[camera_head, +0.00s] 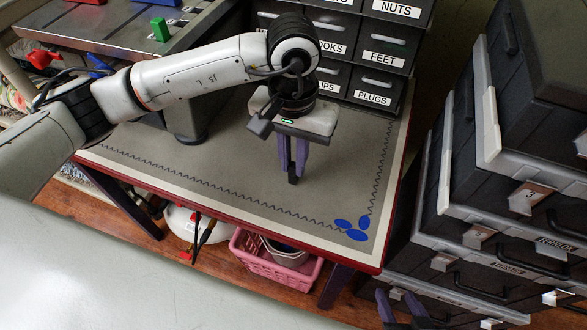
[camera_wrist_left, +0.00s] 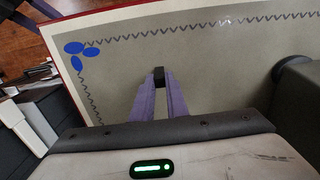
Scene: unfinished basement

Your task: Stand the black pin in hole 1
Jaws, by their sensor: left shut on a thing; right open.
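My left gripper (camera_head: 292,174) points down over the grey table mat (camera_head: 240,190), its purple fingers shut. A small black piece, which looks like the black pin (camera_head: 292,180), sits between the fingertips. In the left wrist view the black pin (camera_wrist_left: 158,73) shows at the tips of the left gripper (camera_wrist_left: 159,82). I cannot tell whether its lower end touches the mat. My right gripper (camera_head: 401,304) is at the bottom edge, with its purple fingers apart and nothing seen between them. I cannot make out any hole marked 1.
A raised grey board (camera_head: 110,38) with a green block (camera_head: 160,29) stands at the upper left. Labelled drawers (camera_head: 375,55) line the table's back. Dark stacked cases (camera_head: 490,220) stand on the right. Blue ovals (camera_head: 351,229) mark the near right mat corner. The front mat is clear.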

